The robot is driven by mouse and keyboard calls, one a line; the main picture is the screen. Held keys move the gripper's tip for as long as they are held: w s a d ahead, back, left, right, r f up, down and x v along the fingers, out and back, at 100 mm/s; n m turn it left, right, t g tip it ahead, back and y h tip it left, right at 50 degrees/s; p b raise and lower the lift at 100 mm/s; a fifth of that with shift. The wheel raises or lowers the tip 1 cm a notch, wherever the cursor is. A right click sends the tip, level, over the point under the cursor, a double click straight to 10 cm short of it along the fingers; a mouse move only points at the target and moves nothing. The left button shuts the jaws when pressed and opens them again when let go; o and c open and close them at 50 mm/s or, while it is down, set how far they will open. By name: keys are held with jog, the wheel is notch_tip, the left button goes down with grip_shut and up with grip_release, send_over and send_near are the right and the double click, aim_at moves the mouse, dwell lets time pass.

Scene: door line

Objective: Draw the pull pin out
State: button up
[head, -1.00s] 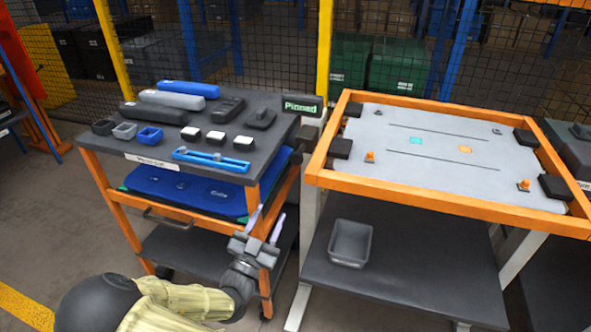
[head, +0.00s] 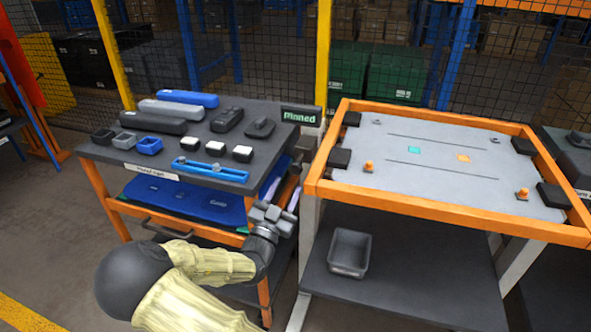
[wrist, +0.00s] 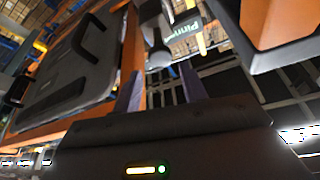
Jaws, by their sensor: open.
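A dark round knob (wrist: 160,56), which looks like the pull pin's head, shows in the wrist view. It sits on a grey part below a sign reading "Pinned" (wrist: 184,27). The sign also shows in the head view (head: 300,116), at the right back corner of the left cart. My gripper (head: 283,192) is open beside that cart's right side. In the wrist view its two fingers (wrist: 160,88) point toward the knob, which lies beyond their tips. I see nothing held. The pin's shaft is hidden, and the knob is not clear in the head view.
The cart's dark top (head: 100,147) holds several blocks, small bins and a blue rail. An orange-framed table (head: 420,215) stands close on the right, leaving a narrow gap for my arm. A grey bin (head: 349,252) sits on its lower shelf. A mesh fence stands behind.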

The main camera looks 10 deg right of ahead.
aim_at(294, 171)
jog(key=x, duration=0.7)
jog(key=shift+f, duration=0.1)
